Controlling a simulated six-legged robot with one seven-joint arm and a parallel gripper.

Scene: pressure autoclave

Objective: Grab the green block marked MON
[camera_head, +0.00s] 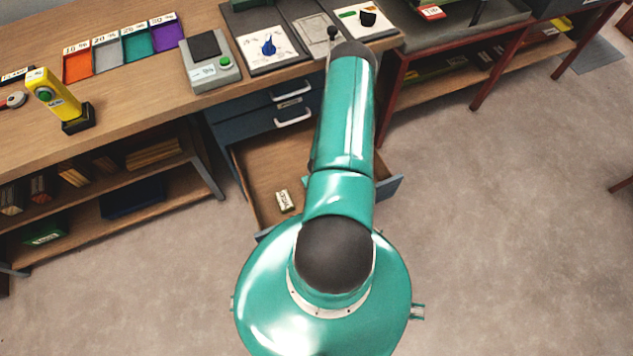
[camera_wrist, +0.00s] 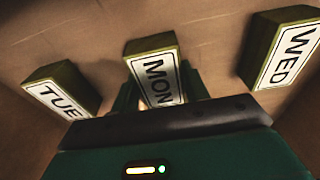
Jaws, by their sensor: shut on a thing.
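The green block marked MON (camera_wrist: 152,68) shows in the middle of the wrist view, its white label facing the camera. My gripper (camera_wrist: 160,88) has a dark green finger on each side of this block and is shut on it. The lower part of the block is hidden behind the gripper body. In the head view, my arm hides the gripper and the MON block. Whether the block is lifted off the drawer floor cannot be told.
A TUE block (camera_wrist: 62,88) lies left of MON and a WED block (camera_wrist: 283,48) lies right. The open drawer (camera_head: 262,163) sticks out below the workbench (camera_head: 130,95). One small block (camera_head: 284,200) shows in it. Drawer walls are close around my gripper.

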